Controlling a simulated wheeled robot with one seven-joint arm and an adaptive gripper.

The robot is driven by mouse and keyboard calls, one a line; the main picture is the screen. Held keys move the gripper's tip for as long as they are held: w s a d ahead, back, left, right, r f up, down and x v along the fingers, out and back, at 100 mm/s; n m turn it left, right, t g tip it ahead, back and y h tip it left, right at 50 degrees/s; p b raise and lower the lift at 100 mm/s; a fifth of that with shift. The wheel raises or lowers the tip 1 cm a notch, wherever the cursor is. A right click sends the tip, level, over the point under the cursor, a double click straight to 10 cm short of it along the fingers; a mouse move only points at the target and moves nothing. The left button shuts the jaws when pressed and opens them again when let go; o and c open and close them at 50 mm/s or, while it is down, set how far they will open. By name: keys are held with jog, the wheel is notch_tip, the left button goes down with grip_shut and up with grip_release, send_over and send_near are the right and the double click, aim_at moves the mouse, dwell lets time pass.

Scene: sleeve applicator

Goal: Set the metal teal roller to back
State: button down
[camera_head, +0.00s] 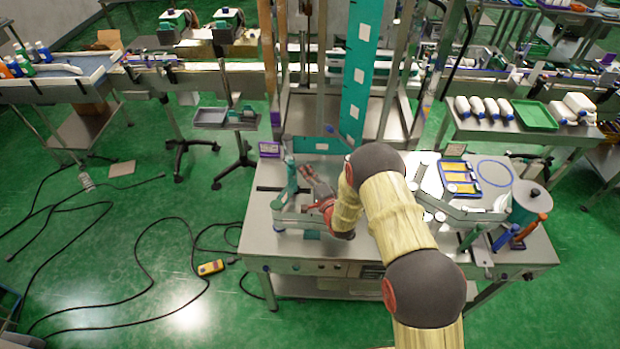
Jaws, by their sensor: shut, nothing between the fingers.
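A slim upright teal roller (292,180) stands at the left end of the metal machine table (262,243). My arm reaches over the table from the front right. My gripper (308,172) is low over the left part of the table, just right of this roller. Its fingers are small in the picture and look shut, with nothing seen between them. I cannot tell whether they touch the roller. A wider teal roll (522,212) with a grey top stands at the table's right end. My arm hides the middle of the table.
A teal labelled strip (360,70) rises behind my arm between metal posts. Blue and orange-brown upright rollers (505,237) stand at the right. A blue-framed tray (460,178) lies on the table. Cables and a yellow pendant (210,267) lie on the green floor at left.

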jog(key=shift+w+a, duration=0.2)
jog(key=shift+w, duration=0.15)
jog(key=shift+a, duration=0.1)
jog(key=a+b, duration=0.6)
jog(key=a, duration=0.5)
jog(key=shift+w+a, duration=0.15)
jog(key=shift+a, duration=0.1)
